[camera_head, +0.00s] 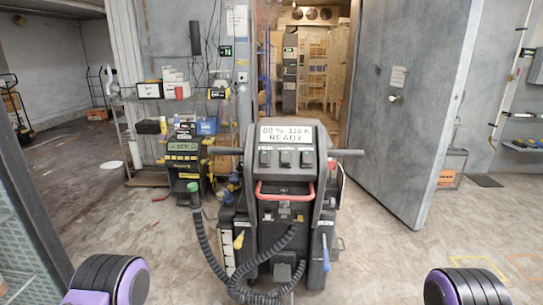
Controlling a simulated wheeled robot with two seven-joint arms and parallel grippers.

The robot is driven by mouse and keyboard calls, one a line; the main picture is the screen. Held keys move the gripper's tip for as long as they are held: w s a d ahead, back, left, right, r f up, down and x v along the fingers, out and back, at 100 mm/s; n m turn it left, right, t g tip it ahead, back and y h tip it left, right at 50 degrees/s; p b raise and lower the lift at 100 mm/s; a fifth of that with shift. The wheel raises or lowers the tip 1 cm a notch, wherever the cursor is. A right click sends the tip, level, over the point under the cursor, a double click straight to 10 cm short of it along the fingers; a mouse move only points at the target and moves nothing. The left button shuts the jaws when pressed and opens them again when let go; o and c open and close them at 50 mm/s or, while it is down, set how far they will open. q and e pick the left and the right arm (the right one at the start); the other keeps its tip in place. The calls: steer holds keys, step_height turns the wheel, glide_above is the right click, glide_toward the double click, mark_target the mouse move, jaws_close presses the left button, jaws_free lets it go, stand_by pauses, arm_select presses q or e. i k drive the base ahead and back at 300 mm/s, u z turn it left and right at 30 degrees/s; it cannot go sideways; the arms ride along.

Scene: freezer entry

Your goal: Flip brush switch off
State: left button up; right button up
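A dark grey floor-cleaning machine (284,185) stands upright in front of me, a little right of the middle. Its display (286,134) seems to read "80 % 320 h READY". Three dark switches sit in a row below the display, under small labels that are hard to read. The left one (265,158) seems to be the brush switch; its on or off position is too small to tell. Purple and black parts of my two arms show at the bottom left and bottom right corners. Neither of my grippers shows, and nothing of mine touches the machine.
A red handle bar (285,196) and a black hose (207,250) are on the machine's near side. Side bars stick out left and right. A loaded shelf (180,140) stands behind left, a large open grey door (408,105) behind right. The floor (390,265) at right is clear.

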mark_target(264, 154)
steer(key=k, duration=0.6)
steer(key=z, duration=0.85)
steer(key=i, duration=1.3)
steer(key=u, duration=0.4)
